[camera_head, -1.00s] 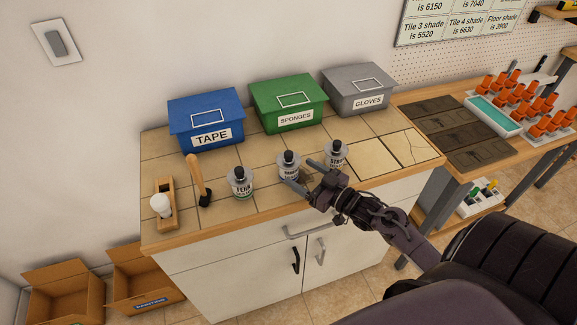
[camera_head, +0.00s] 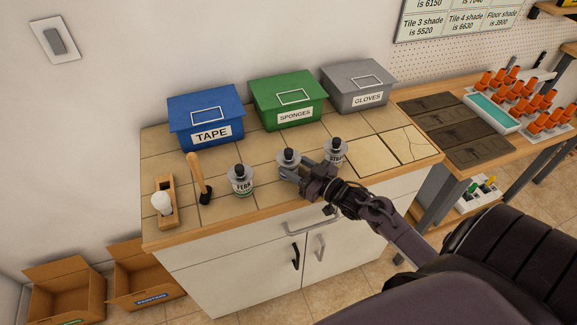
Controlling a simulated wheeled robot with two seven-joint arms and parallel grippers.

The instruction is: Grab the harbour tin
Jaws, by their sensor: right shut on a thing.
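The harbour tin (camera_head: 288,157) is the middle one of three small grey tins with dark caps on the tiled counter top (camera_head: 222,208). It stands upright near the front edge, and its label is now mostly hidden by my gripper. My right gripper (camera_head: 291,170) reaches in from the right and is shut on this tin, with its fingers around the body below the cap. The tin appears to be still on the counter. My left gripper is not in view.
The FERN tin (camera_head: 240,182) stands to the left and another tin (camera_head: 337,152) close to the right, behind my gripper. A mallet (camera_head: 198,182) and a wooden plane (camera_head: 164,203) lie further left. Blue (camera_head: 207,120), green (camera_head: 288,101) and grey (camera_head: 357,87) bins line the wall.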

